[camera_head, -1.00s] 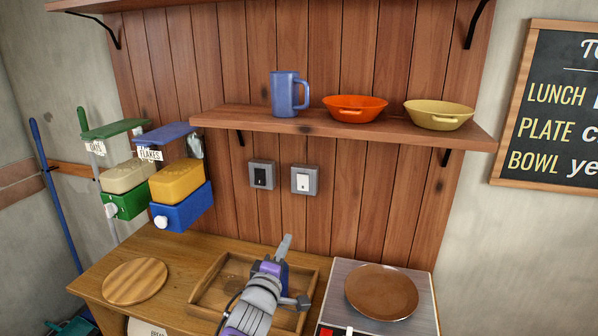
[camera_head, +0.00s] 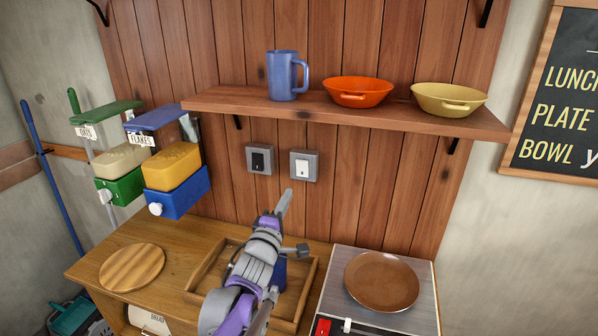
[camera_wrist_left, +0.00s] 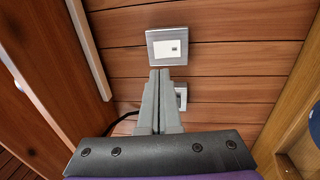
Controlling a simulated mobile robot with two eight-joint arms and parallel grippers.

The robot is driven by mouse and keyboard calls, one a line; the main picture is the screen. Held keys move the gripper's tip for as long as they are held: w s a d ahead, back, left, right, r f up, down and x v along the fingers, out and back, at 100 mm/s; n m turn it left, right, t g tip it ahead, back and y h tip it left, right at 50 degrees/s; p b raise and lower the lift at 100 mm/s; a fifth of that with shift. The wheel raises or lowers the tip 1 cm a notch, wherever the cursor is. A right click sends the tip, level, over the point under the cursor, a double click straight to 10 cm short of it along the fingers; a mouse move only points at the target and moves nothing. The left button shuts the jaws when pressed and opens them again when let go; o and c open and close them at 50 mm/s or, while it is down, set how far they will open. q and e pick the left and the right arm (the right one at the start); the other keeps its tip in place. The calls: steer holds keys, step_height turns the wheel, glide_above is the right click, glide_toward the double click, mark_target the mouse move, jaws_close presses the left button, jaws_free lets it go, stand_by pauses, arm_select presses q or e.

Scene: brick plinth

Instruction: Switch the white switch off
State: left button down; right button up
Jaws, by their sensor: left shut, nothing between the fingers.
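The white switch (camera_head: 303,166) is a white rocker in a grey square frame on the wooden wall panel below the shelf. It also shows in the left wrist view (camera_wrist_left: 168,48), just beyond my fingertips. My left gripper (camera_head: 286,198) is shut and empty, its tip below and slightly left of the white switch in the head view. The left wrist view shows its closed fingers (camera_wrist_left: 159,74) pointing toward the wall; I cannot tell the exact gap. My right gripper is not in view.
A black switch (camera_head: 260,160) sits left of the white one. The shelf (camera_head: 330,113) above holds a blue mug (camera_head: 287,75) and two bowls. Below are a wooden tray (camera_head: 207,268) and a brown plate (camera_head: 382,281). Cereal dispensers (camera_head: 175,175) hang at the left.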

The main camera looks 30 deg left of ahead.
mark_target(302, 165)
arm_select(q)
steer(key=p+x, duration=0.2)
steer(key=x, duration=0.9)
steer(key=shift+w+a+r, duration=0.1)
steer(key=shift+w, duration=0.15)
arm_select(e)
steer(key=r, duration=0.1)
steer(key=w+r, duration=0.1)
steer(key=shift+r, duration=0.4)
arm_select(q)
steer(key=shift+w, duration=0.1)
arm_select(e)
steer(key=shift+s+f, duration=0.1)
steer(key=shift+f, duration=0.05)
arm_select(q)
steer(key=shift+r, duration=0.1)
